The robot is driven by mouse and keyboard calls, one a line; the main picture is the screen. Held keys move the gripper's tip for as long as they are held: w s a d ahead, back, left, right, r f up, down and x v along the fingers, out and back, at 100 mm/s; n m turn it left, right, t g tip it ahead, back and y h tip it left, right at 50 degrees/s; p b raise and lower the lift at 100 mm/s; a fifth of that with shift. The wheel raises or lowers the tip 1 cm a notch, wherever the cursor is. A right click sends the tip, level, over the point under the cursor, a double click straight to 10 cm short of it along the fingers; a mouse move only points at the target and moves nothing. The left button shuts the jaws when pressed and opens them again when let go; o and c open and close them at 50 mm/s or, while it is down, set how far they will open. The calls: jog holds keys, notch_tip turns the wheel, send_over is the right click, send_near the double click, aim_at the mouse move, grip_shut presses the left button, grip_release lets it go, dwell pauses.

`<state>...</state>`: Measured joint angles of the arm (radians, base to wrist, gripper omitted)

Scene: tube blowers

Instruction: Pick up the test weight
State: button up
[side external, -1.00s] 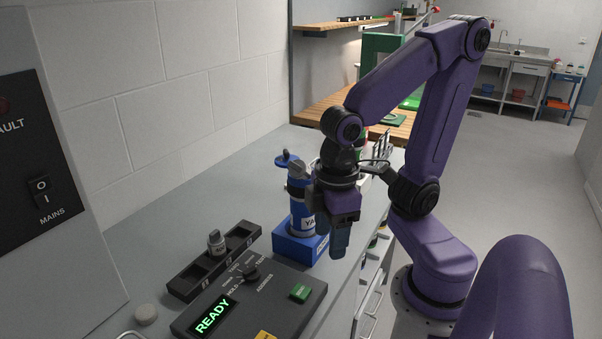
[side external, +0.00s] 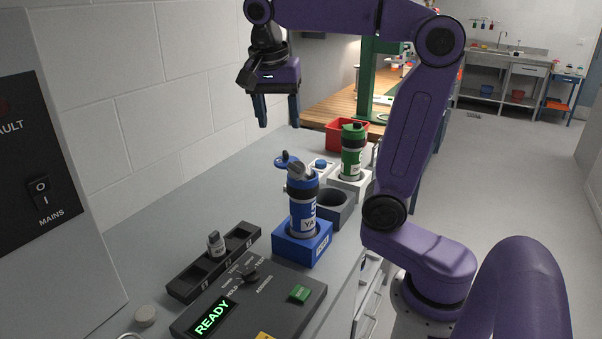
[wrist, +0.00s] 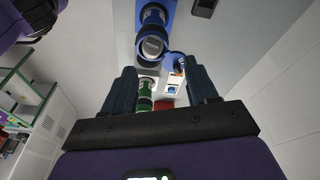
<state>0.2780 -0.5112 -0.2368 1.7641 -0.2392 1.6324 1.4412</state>
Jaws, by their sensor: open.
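The test weight (side external: 216,243), a small grey cylinder with a knob on top and a label, stands upright in a slot of the long black tray (side external: 187,289). My gripper (side external: 278,118) is open and empty. It hangs high above the bench, behind and above the blue canister, well apart from the weight. Its two dark fingers also show spread apart in the wrist view (wrist: 162,72). I cannot make out the weight in the wrist view.
A blue canister (side external: 302,215) stands in a blue base beside the tray, with a grey empty holder (side external: 335,207) and a green canister (side external: 353,155) behind it. A control box (side external: 283,313) reading READY lies in front of the tray. The bench along the wall is clear.

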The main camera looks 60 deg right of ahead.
aim_at(298, 163)
jog(key=d+f+m, duration=0.1)
jog(key=d+f, duration=0.1)
jog(key=f, duration=0.2)
jog(key=d+f+m, duration=0.1)
jog(key=d+f, duration=0.1)
jog(key=f, duration=0.3)
jog(key=d+f+m, duration=0.2)
jog(key=d+f, duration=0.1)
jog(key=f, duration=0.2)
jog(key=shift+s+f, duration=0.1)
jog(key=shift+s, duration=0.15)
jog(key=c, duration=1)
